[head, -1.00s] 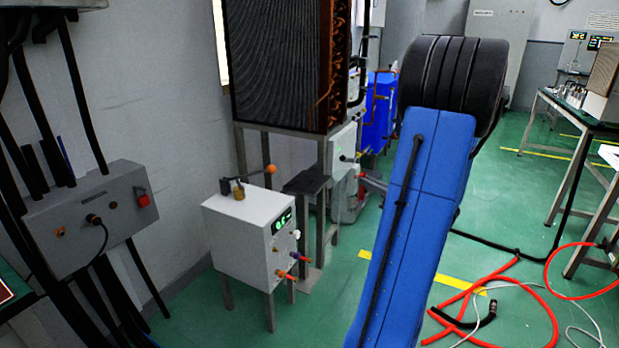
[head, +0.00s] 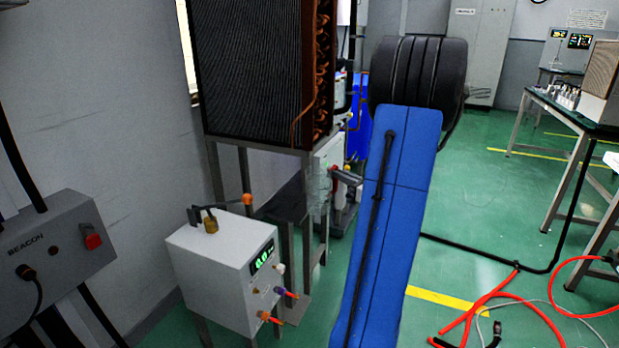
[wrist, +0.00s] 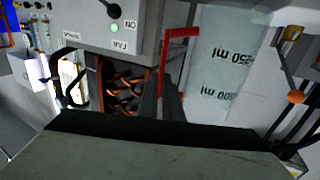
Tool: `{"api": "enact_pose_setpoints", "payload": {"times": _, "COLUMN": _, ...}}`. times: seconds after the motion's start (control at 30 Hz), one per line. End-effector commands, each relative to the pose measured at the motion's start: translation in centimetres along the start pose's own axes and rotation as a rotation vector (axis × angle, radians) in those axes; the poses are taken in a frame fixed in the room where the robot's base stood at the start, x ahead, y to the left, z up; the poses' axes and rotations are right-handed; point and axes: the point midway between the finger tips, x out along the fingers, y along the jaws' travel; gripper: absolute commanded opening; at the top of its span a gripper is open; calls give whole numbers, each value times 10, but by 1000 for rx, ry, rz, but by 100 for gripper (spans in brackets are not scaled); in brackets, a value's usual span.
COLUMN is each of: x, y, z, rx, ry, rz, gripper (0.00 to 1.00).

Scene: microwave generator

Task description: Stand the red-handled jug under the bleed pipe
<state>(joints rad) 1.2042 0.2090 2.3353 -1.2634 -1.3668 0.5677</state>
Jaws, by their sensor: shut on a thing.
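The jug (wrist: 215,75) is clear, with dark "250 ml" markings that appear upside down in the wrist view. Its red handle (wrist: 180,34) runs down to my gripper (wrist: 168,92), which is shut on it. In the head view the see-through jug (head: 318,187) is faint, held off the floor left of my gripper (head: 346,178), in front of the stand below the black coil. A thin copper pipe (head: 297,128) bends down at the coil's lower right edge; I cannot tell whether it is the bleed pipe.
A white box (head: 222,265) with a green display and coloured fittings stands left of the jug. A grey control box (head: 55,250) is at the far left. Red hose (head: 495,300) lies on the floor at right. Green floor (head: 490,225) is open beyond my arm.

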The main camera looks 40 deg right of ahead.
Motion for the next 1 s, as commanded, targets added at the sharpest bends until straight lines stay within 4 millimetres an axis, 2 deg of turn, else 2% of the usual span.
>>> {"api": "enact_pose_setpoints", "payload": {"times": 0.4, "x": 88, "y": -1, "z": 0, "rx": 0, "ry": 0, "rz": -4, "gripper": 0}}
{"api": "enact_pose_setpoints", "payload": {"times": 0.5, "x": 104, "y": -1, "z": 0, "rx": 0, "ry": 1, "rz": -3, "gripper": 0}}
{"api": "enact_pose_setpoints", "payload": {"times": 0.9, "x": 135, "y": -1, "z": 0, "rx": -1, "ry": 1, "rz": -2, "gripper": 0}}
{"api": "enact_pose_setpoints", "payload": {"times": 1.0, "x": 133, "y": 0, "z": 18, "rx": 5, "ry": -2, "rz": 0, "gripper": 0}}
